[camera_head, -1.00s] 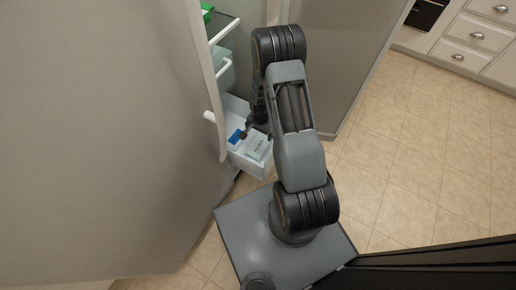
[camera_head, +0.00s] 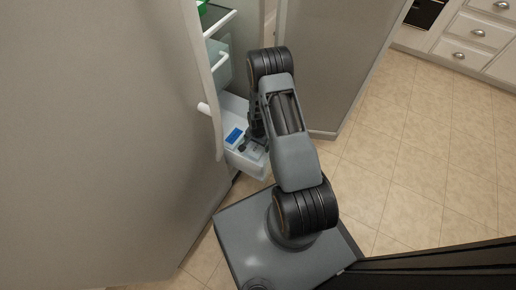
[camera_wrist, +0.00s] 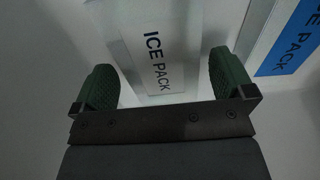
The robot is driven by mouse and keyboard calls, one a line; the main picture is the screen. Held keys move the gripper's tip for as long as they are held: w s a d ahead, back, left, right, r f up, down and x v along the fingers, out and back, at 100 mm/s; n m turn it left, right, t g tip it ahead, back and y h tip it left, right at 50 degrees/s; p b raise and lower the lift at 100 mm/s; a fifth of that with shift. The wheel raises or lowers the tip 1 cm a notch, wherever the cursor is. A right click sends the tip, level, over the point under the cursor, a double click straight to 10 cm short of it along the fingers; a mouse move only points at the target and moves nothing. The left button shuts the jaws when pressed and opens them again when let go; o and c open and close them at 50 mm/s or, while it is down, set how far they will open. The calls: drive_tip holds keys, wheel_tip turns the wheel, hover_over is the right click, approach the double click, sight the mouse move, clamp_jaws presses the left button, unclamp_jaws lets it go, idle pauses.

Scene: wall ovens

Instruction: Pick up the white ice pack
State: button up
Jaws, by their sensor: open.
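The white ice pack (camera_wrist: 156,45), with black "ICE PACK" lettering, lies in the drawer and extends between the two green finger pads in the wrist view. My gripper (camera_wrist: 168,82) is open, with one finger on each side of the pack; I cannot tell whether either pad touches it. In the head view my gripper (camera_head: 247,147) is low in the pulled-out drawer (camera_head: 243,166), and it and the arm hide most of the white pack.
A second ice pack with a blue label (camera_head: 234,136) lies to the left in the drawer; in the wrist view its blue label (camera_wrist: 291,45) is at right. The fridge door with a white handle (camera_head: 212,112) stands close left. Open floor lies right.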

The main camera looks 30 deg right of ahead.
wheel_tip(320, 180, down, 2)
drive_tip(key=shift+f, duration=0.1)
drive_tip(key=shift+c, duration=0.4)
drive_tip(key=c, duration=0.9)
